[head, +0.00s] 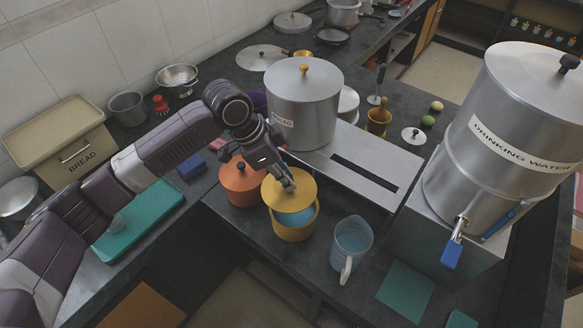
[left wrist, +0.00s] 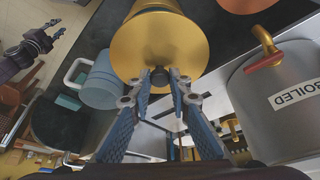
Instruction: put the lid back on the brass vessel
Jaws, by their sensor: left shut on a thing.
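The brass vessel (head: 294,226) stands on the dark counter in the head view, with blue liquid showing inside its open front. Its round brass lid (head: 291,196) is above the vessel's mouth, toward the back, and leaves a gap at the front. My left gripper (head: 288,182) is shut on the lid's knob. In the left wrist view the lid (left wrist: 160,45) fills the top middle, its dark knob between the fingertips (left wrist: 159,78); the lid hides most of the vessel. My right gripper (left wrist: 48,36) appears small at upper left in that view, open and away from the vessel.
An orange lidded pot (head: 241,190) stands close left of the vessel, and a clear jug (head: 351,243) of blue liquid to its right. A large steel canister (head: 306,108) is behind, and a drinking-water dispenser (head: 489,150) stands at right. A green mat (head: 405,292) lies at front right.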

